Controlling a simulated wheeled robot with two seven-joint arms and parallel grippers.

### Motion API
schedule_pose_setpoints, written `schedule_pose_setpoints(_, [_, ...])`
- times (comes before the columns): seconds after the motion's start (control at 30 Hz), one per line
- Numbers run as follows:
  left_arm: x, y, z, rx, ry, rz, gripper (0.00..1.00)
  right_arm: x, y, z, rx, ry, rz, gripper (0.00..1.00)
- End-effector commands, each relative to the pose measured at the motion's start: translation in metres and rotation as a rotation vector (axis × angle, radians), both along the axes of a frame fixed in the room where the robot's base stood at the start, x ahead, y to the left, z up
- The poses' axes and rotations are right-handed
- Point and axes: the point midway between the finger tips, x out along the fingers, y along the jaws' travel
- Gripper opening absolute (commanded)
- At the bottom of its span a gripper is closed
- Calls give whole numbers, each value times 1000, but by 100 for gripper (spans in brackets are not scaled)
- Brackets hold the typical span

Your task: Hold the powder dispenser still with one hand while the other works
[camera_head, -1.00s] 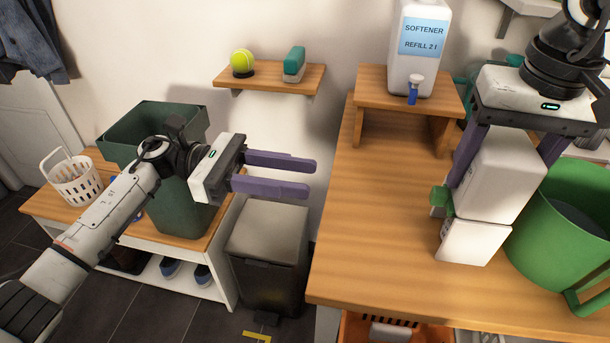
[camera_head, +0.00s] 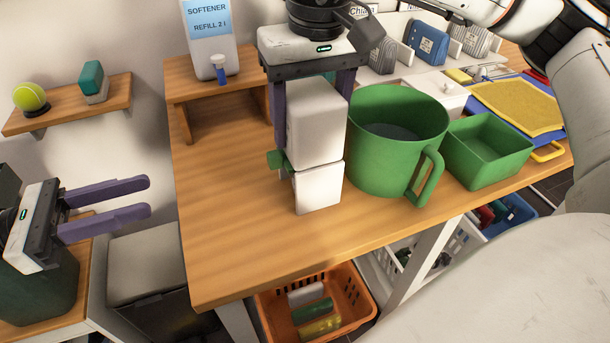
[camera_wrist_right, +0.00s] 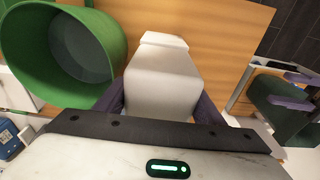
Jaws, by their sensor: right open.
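The powder dispenser (camera_head: 318,105) is a white upright box with a lower white part and a green knob (camera_head: 276,160) on its left side. It stands on the wooden worktop (camera_head: 235,240). My right gripper (camera_head: 312,138) comes down from above, open, with one finger on each side of the dispenser. Whether either finger touches it, I cannot tell. The dispenser also fills the space between the fingers in the right wrist view (camera_wrist_right: 162,80). My left gripper (camera_head: 148,198) is open and empty, left of the worktop, fingers pointing right.
A green jug (camera_head: 400,150) stands close right of the dispenser, with a green tub (camera_head: 487,150) beyond. A softener bottle (camera_head: 210,45) stands on a small wooden riser (camera_head: 195,90) behind. The worktop's front left is clear. An orange basket (camera_head: 345,290) sits below.

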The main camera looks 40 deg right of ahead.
Motion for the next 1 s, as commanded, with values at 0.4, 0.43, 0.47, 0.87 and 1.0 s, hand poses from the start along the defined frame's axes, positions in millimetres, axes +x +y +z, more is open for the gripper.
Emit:
schedule_pose_setpoints(0.4, [0, 0, 0, 0, 0, 0, 36, 0, 0, 1, 1, -1, 0, 84])
schedule_pose_setpoints(0.43, [0, 0, 0, 0, 0, 0, 36, 0, 0, 1, 1, -1, 0, 84])
schedule_pose_setpoints(0.47, [0, 0, 0, 0, 0, 0, 36, 0, 0, 3, 1, -1, 0, 84])
schedule_pose_setpoints(0.87, [0, 0, 0, 0, 0, 0, 36, -8, 3, 75, 3, -4, 1, 84])
schedule_pose_setpoints(1.0, [0, 0, 0, 0, 0, 0, 36, -11, 3, 102, 0, -5, 0, 84])
